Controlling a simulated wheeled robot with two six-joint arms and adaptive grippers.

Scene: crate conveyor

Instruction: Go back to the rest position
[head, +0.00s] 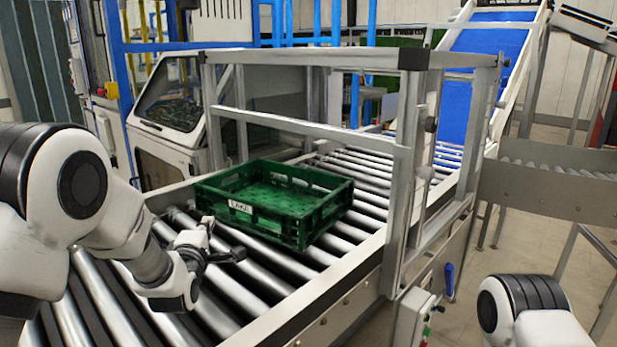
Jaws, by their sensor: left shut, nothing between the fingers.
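My left gripper (231,253) is shut and empty. It is over the rollers, just in front of the near left side of a green crate (277,225). I cannot tell whether the fingertips touch anything. The green crate looks empty, has a white label on its near wall, and sits upright on the roller conveyor (250,300). Part of my right arm shows at the bottom right, but its gripper is out of view.
A grey metal frame (310,127) spans the conveyor behind and right of the crate. A blue inclined belt (478,75) rises at the back. A control box (414,318) hangs on the conveyor's near side. Another roller line (560,180) is at the right.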

